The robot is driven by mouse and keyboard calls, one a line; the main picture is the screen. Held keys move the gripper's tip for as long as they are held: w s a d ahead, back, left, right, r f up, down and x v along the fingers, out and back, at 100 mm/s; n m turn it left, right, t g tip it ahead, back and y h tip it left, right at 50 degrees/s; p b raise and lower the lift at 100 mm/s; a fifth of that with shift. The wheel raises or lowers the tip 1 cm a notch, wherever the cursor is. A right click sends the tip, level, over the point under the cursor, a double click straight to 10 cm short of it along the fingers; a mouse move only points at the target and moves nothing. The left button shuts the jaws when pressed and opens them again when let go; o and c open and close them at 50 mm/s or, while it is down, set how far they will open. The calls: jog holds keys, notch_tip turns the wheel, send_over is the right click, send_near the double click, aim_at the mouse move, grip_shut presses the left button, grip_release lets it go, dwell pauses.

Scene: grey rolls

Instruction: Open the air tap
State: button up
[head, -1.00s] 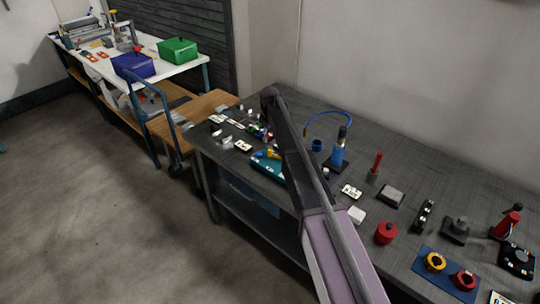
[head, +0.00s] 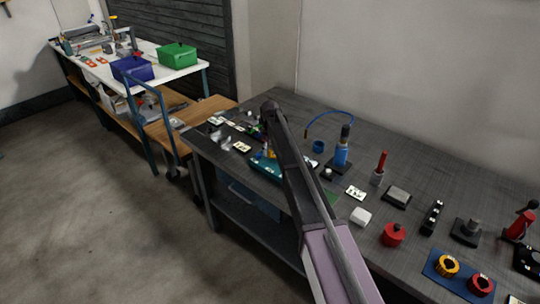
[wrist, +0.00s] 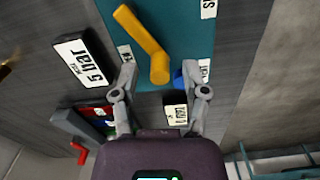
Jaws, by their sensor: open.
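A yellow lever (wrist: 142,45), which looks like the tap's handle, lies bent across a teal board (wrist: 190,35) in the wrist view. Its rounded end sits between and just beyond my open fingertips. In the head view, the teal board (head: 266,172) is on the dark bench, partly behind my arm, and my gripper is not clearly seen there.
A "5 bar" card (wrist: 84,61) lies left of the board. A red lever (wrist: 78,152) shows at lower left.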

jog(key=shift+f, duration=0.3)
grip_shut()
jog(key=shift+w+m, duration=0.1)
jog(key=shift+m, duration=0.2)
jog(key=shift+w+d+m, duration=0.2)
jog(key=shift+w+m, duration=0.15)
jog(key=shift+m, duration=0.55)
jog(key=shift+w+d+m, duration=0.2)
jog(key=shift+w+m, duration=0.1)
jog(key=shift+m, duration=0.5)
jog(key=shift+w+d+m, duration=0.15)
jog(key=shift+w+m, duration=0.1)
jog(key=shift+m, duration=0.55)
